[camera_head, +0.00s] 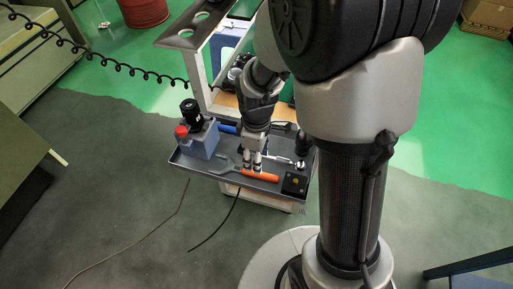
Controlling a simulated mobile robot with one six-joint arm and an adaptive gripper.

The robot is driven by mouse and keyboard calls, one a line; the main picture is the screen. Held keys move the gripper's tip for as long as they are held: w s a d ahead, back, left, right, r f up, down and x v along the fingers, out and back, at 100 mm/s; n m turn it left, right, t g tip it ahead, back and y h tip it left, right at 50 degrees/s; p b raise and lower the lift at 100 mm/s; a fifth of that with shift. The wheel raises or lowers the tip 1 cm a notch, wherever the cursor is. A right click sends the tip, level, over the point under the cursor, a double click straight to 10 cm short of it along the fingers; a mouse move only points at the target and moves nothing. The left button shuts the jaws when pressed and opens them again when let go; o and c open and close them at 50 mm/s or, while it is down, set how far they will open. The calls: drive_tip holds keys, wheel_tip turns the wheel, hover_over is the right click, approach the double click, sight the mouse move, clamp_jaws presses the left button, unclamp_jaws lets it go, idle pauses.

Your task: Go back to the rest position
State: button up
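My gripper (252,169) points down over the tray (217,168) on top of the tooling cart. Its two fingertips show side by side, close to the left end of the orange handle (264,177) of a flat grey tool (232,165). I cannot tell whether the fingers touch the handle, or whether they are shut on anything. My arm reaches in from the upper right, bent over the cart, and hides part of it.
A grey-blue box with a red knob (181,130) and a black cylinder (190,110) stands at the tray's left. A small black box (294,183) sits at its right corner. A coiled black cable (126,70) hangs at the upper left. Floor left of the cart is mostly free.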

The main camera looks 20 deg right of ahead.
drive_tip(key=shift+r, duration=2.2)
drive_tip(key=s+r+m+t, duration=0.4)
drive_tip(key=s+r+m, duration=0.6)
drive_tip(key=s+r, duration=0.5)
drive_tip(key=shift+r+m+t, duration=0.3)
drive_tip(key=shift+r+m, duration=0.1)
drive_tip(key=shift+r, duration=0.25)
drive_tip(key=shift+c, duration=0.4)
